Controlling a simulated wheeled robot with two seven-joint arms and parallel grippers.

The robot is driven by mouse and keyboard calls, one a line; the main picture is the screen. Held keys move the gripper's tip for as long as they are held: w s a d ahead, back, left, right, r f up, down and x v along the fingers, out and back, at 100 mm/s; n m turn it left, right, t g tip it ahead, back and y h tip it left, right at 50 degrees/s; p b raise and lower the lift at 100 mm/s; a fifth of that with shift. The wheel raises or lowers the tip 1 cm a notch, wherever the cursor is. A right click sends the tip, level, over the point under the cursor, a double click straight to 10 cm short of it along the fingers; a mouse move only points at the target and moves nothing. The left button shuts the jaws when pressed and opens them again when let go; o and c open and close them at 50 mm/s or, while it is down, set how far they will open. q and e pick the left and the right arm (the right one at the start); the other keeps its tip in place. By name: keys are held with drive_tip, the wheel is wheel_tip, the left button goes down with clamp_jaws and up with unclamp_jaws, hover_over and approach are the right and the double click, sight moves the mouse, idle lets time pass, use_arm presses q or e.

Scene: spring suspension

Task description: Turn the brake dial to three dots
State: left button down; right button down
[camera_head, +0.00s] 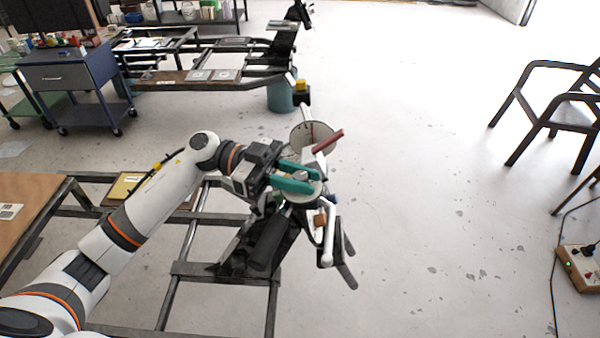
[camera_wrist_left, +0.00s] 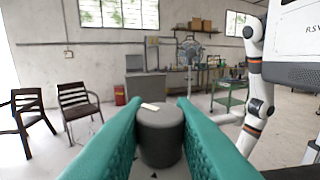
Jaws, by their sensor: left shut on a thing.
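My left gripper (camera_head: 312,180) reaches in from the left with teal fingers. It is shut on a round dark grey dial knob (camera_wrist_left: 160,140), which stands between the fingers in the left wrist view. A pale mark (camera_wrist_left: 151,106) lies on the knob's top. In the head view, a pale disc shows under the fingers; they hide most of it and the knob. No dots can be read. My right gripper is not in view.
A white gauge disc (camera_head: 305,137) with a red line stands just beyond the gripper, beside a red bar (camera_head: 328,141). A white tube (camera_head: 329,240) and dark frame rails (camera_head: 225,272) are close by. Open floor lies right, with black chairs (camera_head: 555,110) farther off.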

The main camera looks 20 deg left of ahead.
use_arm(q)
drive_tip(key=shift+m+g, duration=0.8)
drive_tip(key=shift+g, duration=0.4)
drive_tip(key=c, duration=1.3)
unclamp_jaws()
drive_tip(key=shift+o, duration=0.2)
drive_tip(key=w+a+b, duration=0.2)
drive_tip(key=a+b, duration=0.2)
drive_tip(key=a, duration=0.8)
drive_tip(key=shift+w+b, duration=0.15)
drive_tip(key=shift+b, duration=0.2)
drive_tip(key=shift+d, duration=0.1)
